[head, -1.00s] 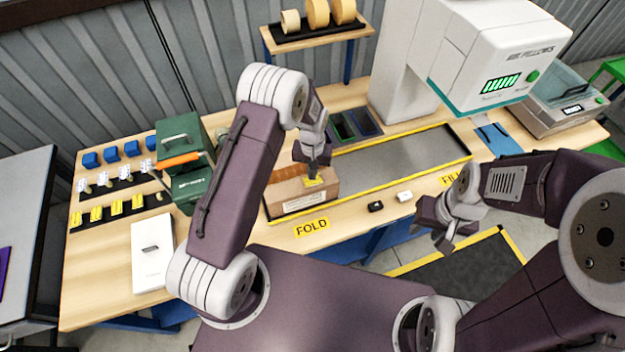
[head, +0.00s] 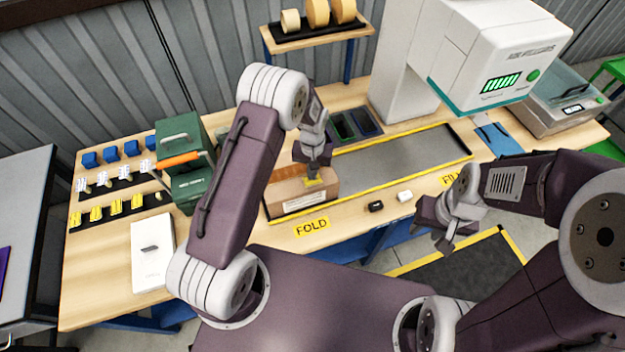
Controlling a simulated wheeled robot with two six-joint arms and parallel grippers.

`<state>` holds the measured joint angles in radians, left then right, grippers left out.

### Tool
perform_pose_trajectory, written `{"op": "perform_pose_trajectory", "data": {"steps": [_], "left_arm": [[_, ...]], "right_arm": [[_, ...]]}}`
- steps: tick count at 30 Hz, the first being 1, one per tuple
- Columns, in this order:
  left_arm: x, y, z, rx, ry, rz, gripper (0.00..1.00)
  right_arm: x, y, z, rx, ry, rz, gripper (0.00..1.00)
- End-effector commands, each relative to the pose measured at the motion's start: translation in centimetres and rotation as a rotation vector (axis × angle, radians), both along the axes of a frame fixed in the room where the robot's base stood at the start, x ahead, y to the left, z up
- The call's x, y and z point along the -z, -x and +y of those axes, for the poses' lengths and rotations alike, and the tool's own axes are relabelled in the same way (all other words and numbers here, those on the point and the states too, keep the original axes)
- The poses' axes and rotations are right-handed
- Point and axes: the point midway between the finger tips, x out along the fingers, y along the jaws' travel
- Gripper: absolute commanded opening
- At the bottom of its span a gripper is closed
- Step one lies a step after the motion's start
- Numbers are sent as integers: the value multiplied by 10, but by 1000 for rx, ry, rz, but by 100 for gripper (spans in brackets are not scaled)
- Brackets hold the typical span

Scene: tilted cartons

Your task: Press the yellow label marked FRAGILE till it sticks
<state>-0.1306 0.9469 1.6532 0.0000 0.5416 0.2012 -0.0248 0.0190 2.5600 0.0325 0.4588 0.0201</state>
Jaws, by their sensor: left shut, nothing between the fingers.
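A brown carton (head: 290,207) lies at the left end of the grey, yellow-edged strip on the workbench, with a white label (head: 306,199) on its front side. The yellow label (head: 314,182) lies on the carton's top near its right end; its print is too small to read. My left gripper (head: 313,174) is shut and points down at the yellow label, its tips at or just above it; I cannot tell whether they touch. The gripper hides part of the label. My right gripper (head: 444,240) hangs empty in front of the bench at the right, its fingers apart.
A green box machine (head: 180,190) with an orange handle stands left of my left arm. Racks of yellow (head: 117,207) and white labels lie further left. A large white machine (head: 500,55) overhangs the back right. The grey strip (head: 400,160) right of the carton is clear.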

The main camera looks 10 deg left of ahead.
Motion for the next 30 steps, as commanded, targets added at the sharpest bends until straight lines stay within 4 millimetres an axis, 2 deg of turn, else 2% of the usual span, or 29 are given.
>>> {"op": "perform_pose_trajectory", "data": {"steps": [19,30], "left_arm": [[14,0,0,0,0,-1,0],[13,0,0,0,0,0,0]], "right_arm": [[10,0,0,0,0,0,36],[9,0,0,0,0,0,36]]}}
